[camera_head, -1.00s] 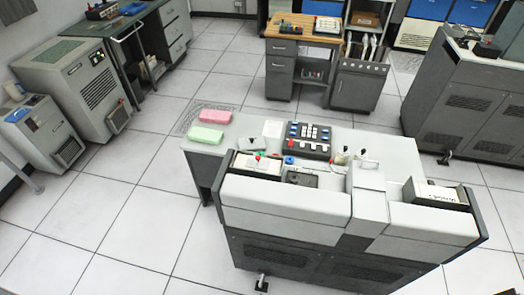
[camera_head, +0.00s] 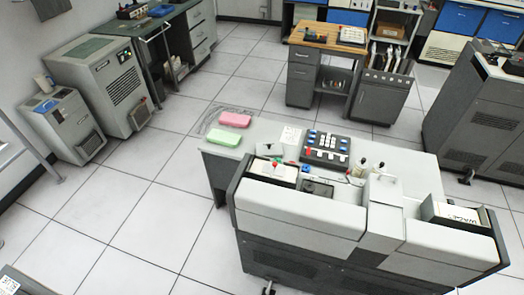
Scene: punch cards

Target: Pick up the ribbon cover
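The card punch machine (camera_head: 310,212) stands in the middle right, with its back panels toward me. I cannot tell which part is the ribbon cover. Neither of my grippers shows in the head view.
Grey cabinets (camera_head: 105,85) stand at the left and a wood-topped desk (camera_head: 328,36) at the back. A grey machine (camera_head: 478,105) stands at the right. The tiled floor (camera_head: 130,210) at the left is clear.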

